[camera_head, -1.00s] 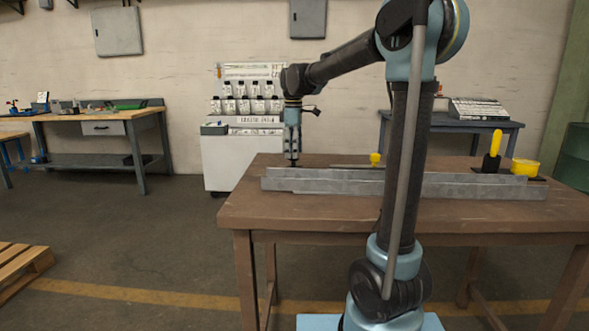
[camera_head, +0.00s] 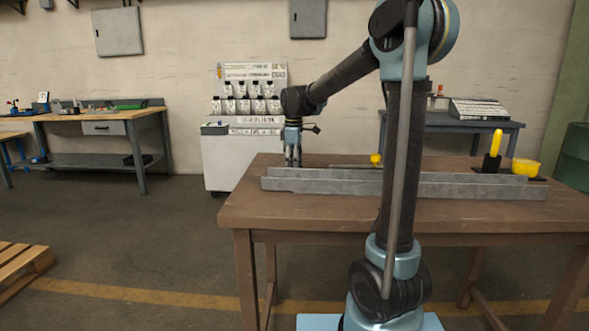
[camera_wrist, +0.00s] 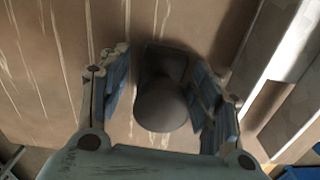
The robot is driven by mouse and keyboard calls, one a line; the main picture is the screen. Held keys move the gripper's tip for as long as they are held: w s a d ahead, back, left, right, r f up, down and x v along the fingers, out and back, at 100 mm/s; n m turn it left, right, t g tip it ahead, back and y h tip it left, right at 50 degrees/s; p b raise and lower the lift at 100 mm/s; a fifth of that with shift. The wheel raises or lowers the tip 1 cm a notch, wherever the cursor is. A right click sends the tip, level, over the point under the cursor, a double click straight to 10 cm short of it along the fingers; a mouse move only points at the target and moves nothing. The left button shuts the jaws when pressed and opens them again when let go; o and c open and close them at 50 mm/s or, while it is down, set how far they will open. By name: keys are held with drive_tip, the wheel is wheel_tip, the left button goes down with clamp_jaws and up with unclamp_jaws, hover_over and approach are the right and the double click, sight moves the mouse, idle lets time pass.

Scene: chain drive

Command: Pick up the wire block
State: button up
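In the wrist view a dark grey block (camera_wrist: 162,105) with a rounded knob-like top and a squarish base sits on the brown table; I take it for the wire block. My gripper (camera_wrist: 165,95) is open, with one finger on each side of it; small gaps seem to show, and contact is unclear. In the head view my gripper (camera_head: 293,163) points down at the table's left part, just behind the long grey metal bars. The block cannot be made out there.
Long grey metal bars (camera_head: 400,190) lie along the brown table (camera_head: 330,208) and run close to the gripper's right in the wrist view (camera_wrist: 285,60). A yellow handle (camera_head: 496,144) and a yellow cup (camera_head: 525,168) stand at the right end. A small yellow knob (camera_head: 376,159) is behind the bars.

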drive_tip(key=c, duration=1)
drive_tip(key=shift+c, duration=0.2)
drive_tip(key=shift+r, duration=0.1)
wheel_tip(320, 180, up, 10)
drive_tip(key=shift+f, duration=0.1)
drive_tip(key=o, duration=0.7)
drive_tip(key=c, duration=0.4)
drive_tip(key=shift+c, duration=0.2)
